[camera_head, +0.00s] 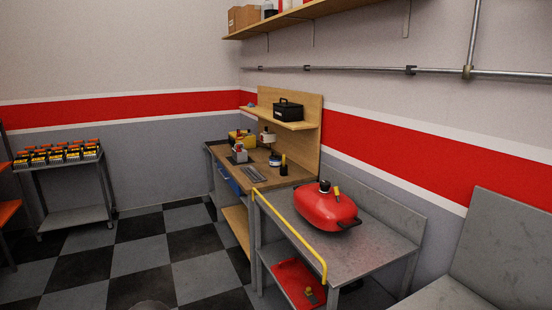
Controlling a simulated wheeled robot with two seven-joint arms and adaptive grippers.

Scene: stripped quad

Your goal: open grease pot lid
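The top looks closed, but the lid seam is too small to make out. Neither of my grippers is in view.
A yellow rail (290,233) runs along the table's left edge. A red tray (297,278) lies on its lower shelf. Behind stands a wooden workbench (283,179) with tools and small containers. A cart (75,217) stands left; the checkered floor between is clear.

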